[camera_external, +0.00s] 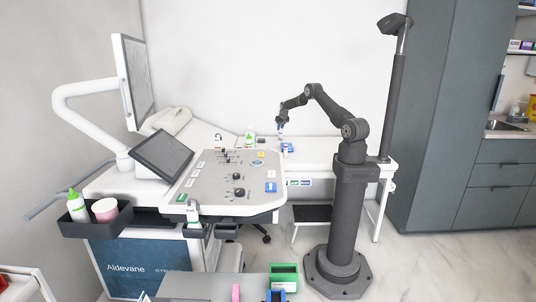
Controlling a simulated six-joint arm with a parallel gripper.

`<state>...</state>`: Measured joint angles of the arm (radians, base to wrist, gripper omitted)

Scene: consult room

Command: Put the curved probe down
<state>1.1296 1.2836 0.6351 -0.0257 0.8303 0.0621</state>
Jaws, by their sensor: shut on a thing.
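My gripper (280,123) is at the end of the arm, above the far right corner of the ultrasound console. It points down and is shut on a small pale piece, which I take to be the curved probe (281,131). The probe is small here and partly hidden by the jaws, so its shape is unclear. A blue-and-white item (287,148) lies just below it. I cannot tell whether the probe touches that item.
The console panel (215,190) carries knobs and coloured labels. A green-capped bottle (249,139) stands behind it. A probe-like item (193,213) sits at its front edge. A monitor (135,80) and a tilted screen (162,156) rise at left. A green bin (283,275) stands in front.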

